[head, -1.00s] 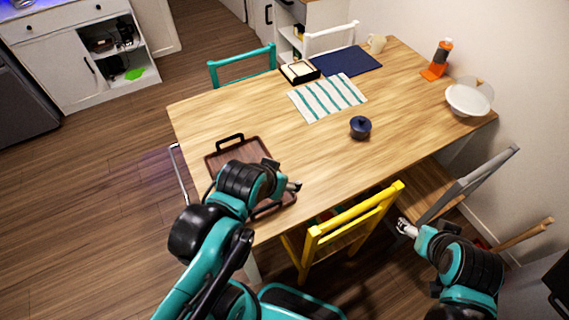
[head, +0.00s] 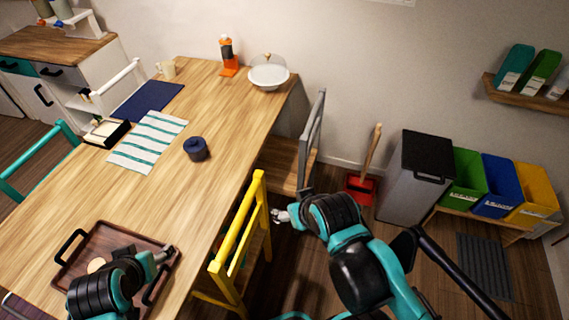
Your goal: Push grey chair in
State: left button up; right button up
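The grey chair (head: 313,125) stands at the table's right-hand side, with its grey slatted back facing the wall. Its wooden seat (head: 284,165) reaches toward the table edge, with a gap between the back and the table. My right gripper (head: 279,215) is low between the yellow chair and the grey chair, just in front of the grey chair's near side. Contact with the chair cannot be made out, and its fingers are too small to read. My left gripper (head: 168,254) is over the brown tray, its finger opening unclear.
The wooden table (head: 225,120) holds a brown tray (head: 100,240), a dark blue pot (head: 196,149) and a cake dome (head: 268,74). A yellow chair (head: 238,240) is left of my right gripper. A red dustpan (head: 360,190) and grey bin (head: 415,175) stand beyond the grey chair.

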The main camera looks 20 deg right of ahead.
aim_at(288, 165)
jog(key=i+l+u, duration=0.25)
jog(key=l, duration=1.7)
jog(key=k+l+u, duration=0.1)
jog(key=l+u, duration=0.2)
jog(key=l, duration=1.65)
